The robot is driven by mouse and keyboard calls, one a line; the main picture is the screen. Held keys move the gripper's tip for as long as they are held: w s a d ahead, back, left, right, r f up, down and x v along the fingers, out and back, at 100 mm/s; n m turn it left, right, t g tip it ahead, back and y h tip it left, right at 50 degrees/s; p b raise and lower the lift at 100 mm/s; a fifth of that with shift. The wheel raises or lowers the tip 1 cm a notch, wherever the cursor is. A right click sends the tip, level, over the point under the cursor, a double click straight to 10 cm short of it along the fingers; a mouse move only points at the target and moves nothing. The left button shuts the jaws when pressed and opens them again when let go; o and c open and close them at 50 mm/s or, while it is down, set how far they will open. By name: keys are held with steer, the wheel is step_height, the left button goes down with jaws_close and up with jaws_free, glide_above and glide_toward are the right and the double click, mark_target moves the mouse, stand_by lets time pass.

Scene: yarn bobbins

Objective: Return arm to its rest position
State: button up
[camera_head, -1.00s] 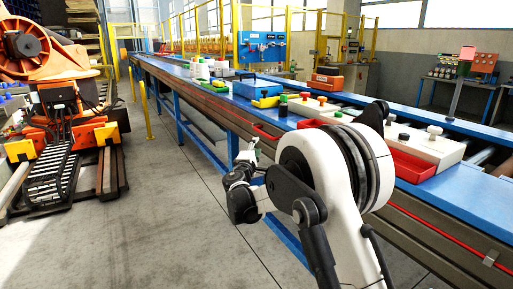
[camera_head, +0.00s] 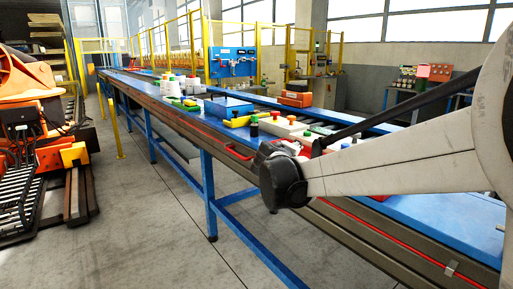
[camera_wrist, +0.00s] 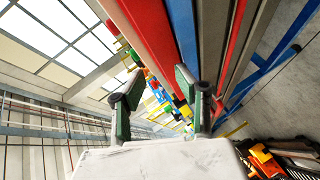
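My gripper (camera_wrist: 160,76) shows in the wrist view. Its two dark green and grey fingers stand apart with nothing between them, so it is open and empty. In the camera_head view my white arm link reaches in from the right edge to a dark joint in front of the blue table (camera_head: 215,180). I cannot make out the gripper in that view. The wrist view is tilted, with the table's red and blue edges running past the fingers and windows at the left.
White bobbins (camera_head: 193,87) and a blue box (camera_head: 228,105) stand on the table. A yellow block (camera_head: 237,121) is near its front edge. An orange robot (camera_head: 30,100) stands at the left. The grey floor (camera_head: 150,225) between is clear.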

steer(key=s+d+m+g+y+p, duration=0.1)
steer(key=s+d+m+g, duration=0.3)
steer(key=s, duration=0.7)
steer(key=s+d+m+y+p, duration=0.1)
steer(key=s+d+p, duration=0.1)
steer(key=s+d, duration=0.6)
steer(key=s+a+f+m+g+y+p, duration=0.1)
steer(key=s+a+f+m+y, duration=0.1)
steer(key=s, duration=0.9)
steer(key=s+a+f+m+g+y+p, duration=0.1)
steer(key=s+f, duration=0.3)
steer(key=s, duration=0.7)
steer(key=shift+s+a+f+m+y, duration=0.25)
steer(key=shift+a+m+y, duration=0.2)
steer(key=shift+m, duration=0.25)
